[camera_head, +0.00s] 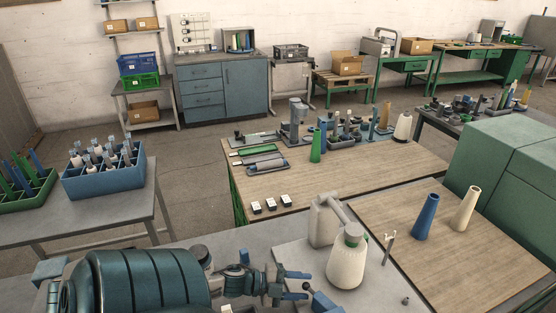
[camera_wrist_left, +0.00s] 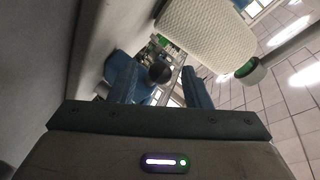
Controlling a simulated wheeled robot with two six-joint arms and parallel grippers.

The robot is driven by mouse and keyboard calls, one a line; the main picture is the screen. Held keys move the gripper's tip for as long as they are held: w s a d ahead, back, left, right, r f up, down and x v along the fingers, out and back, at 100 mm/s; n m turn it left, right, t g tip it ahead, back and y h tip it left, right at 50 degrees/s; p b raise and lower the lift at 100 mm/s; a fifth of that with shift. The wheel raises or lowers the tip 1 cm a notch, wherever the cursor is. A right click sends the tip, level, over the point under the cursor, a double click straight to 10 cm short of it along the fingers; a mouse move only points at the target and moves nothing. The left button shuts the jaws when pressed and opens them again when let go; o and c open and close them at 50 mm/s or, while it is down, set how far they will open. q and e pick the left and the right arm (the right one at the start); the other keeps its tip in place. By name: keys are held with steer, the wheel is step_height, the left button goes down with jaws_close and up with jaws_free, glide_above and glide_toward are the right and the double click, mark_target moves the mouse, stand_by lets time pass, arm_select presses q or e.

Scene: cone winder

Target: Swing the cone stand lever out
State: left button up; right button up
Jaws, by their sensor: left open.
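My left gripper (camera_head: 308,284) comes in from the left with its two blue fingers open. A dark ball knob (camera_head: 306,287), apparently the lever's end, sits between the fingertips. In the left wrist view the knob (camera_wrist_left: 159,73) shows between the open fingers (camera_wrist_left: 158,88); I see no clear contact. The rest of the lever is largely hidden. The grey cone stand (camera_head: 325,222) rises just beyond and to the right. A cream yarn cone (camera_head: 346,264) with a green top stands beside it; the cone (camera_wrist_left: 205,30) fills the upper wrist view. My right gripper is not in view.
A blue cone (camera_head: 426,217) and a cream cone (camera_head: 466,209) stand on the wooden top at right. A thin metal guide (camera_head: 389,247) stands right of the yarn cone. A blue crate of bobbins (camera_head: 104,180) is at left. A green cabinet (camera_head: 505,175) bounds the right.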

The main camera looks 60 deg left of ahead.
arm_select(q)
steer(key=p+v, duration=0.2)
steer(key=v, duration=0.7)
steer(key=shift+a, duration=0.1)
